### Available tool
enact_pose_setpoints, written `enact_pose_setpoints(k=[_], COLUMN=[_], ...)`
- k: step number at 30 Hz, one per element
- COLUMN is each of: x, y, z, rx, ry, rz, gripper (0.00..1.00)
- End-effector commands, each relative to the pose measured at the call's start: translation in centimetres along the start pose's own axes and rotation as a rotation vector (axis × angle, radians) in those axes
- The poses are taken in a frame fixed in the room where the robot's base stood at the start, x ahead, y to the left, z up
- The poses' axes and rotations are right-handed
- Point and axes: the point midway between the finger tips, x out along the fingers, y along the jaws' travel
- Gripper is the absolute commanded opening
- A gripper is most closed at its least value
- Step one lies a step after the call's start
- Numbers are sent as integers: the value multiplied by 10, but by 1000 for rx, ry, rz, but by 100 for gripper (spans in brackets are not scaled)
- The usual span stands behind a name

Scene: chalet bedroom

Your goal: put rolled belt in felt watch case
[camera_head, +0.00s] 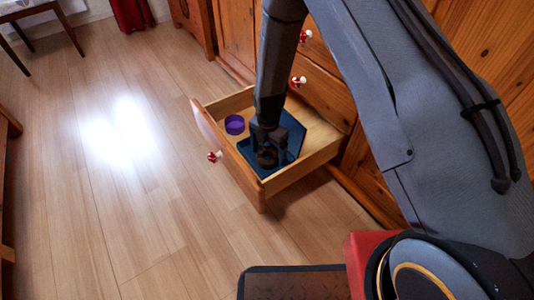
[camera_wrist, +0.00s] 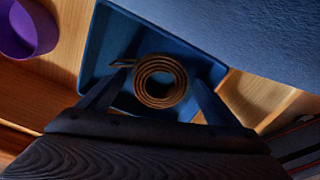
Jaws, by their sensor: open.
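The rolled belt (camera_wrist: 160,81) is a brown spiral coil, seen end-on inside the open blue felt watch case (camera_wrist: 101,45) in the wrist view. The case (camera_head: 290,131) lies in a pulled-out wooden drawer, with its raised blue lid at the right in the wrist view. My gripper (camera_wrist: 153,92) is open, with one finger on each side of the belt. In the head view my gripper (camera_head: 268,140) points down into the case, and the belt (camera_head: 267,158) shows dimly between its fingers. Whether the belt touches the case floor cannot be told.
A purple round item (camera_head: 234,124) sits in the drawer (camera_head: 318,160) left of the case; it also shows in the wrist view (camera_wrist: 30,28). The drawer walls stand around the case. The wooden floor (camera_head: 120,200) left of the drawer is clear.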

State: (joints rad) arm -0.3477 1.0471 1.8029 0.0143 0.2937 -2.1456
Motion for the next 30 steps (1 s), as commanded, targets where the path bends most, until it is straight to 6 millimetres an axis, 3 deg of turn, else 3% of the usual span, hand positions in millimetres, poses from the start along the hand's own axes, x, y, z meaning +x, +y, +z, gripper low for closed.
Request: enact_pose_setpoints(k=[5,18,28,30], x=[-11,-97,-130,-145], y=[0,0,1,3], z=[0,0,-3,-8], rx=[0,0,22,70], ry=[0,-1,0,0], rz=[1,1,2,7], gripper=[85,85,85,85])
